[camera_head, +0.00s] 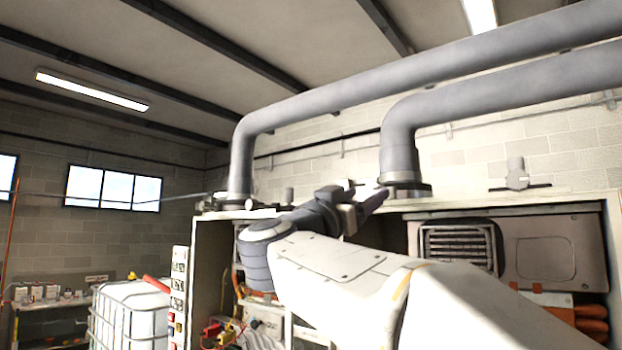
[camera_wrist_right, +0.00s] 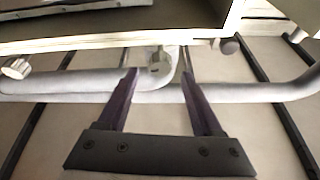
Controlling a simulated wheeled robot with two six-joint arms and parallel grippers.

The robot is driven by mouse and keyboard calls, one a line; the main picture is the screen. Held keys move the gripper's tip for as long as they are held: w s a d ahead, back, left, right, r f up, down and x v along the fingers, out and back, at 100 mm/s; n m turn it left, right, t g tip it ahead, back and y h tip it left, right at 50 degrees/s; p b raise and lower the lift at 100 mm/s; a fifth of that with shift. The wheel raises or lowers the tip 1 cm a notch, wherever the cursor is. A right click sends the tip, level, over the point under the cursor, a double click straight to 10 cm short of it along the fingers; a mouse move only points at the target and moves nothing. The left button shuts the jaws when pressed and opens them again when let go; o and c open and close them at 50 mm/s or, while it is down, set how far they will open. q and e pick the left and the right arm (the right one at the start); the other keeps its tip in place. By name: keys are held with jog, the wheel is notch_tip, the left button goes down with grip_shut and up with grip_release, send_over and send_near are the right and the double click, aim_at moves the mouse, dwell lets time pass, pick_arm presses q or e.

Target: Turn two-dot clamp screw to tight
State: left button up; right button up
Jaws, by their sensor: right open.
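My right gripper (camera_head: 368,192) is open, near the foot of the right grey pipe in the head view. In the right wrist view its two dark fingers (camera_wrist_right: 158,76) stand apart. A small grey fitting (camera_wrist_right: 160,62) shows between the fingertips against a pale pipe; I cannot tell whether it is the clamp screw or how far from the fingers it is. In the head view, a clamp-like flange (camera_head: 404,187) rings the right pipe's foot, partly behind the gripper. No two-dot mark can be made out. My left gripper is not in view.
Two thick grey pipes (camera_head: 398,110) rise from the cabinet top and bend right. A small fitting with a cross bar (camera_head: 517,178) stands on the cabinet top at right. The open cabinet holds a grille unit (camera_head: 458,243). A white caged tank (camera_head: 130,315) stands lower left.

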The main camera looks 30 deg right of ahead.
aim_at(379, 184)
jog(key=p+x, duration=0.3)
jog(key=x, duration=0.3)
jog(key=shift+d+r, duration=0.1)
jog(key=shift+r, duration=0.2)
jog(key=shift+w+d+r+p, duration=0.1)
jog(key=shift+w+d+p, duration=0.2)
jog(key=shift+d+p, duration=0.3)
jog(key=shift+d, duration=0.1)
grip_shut()
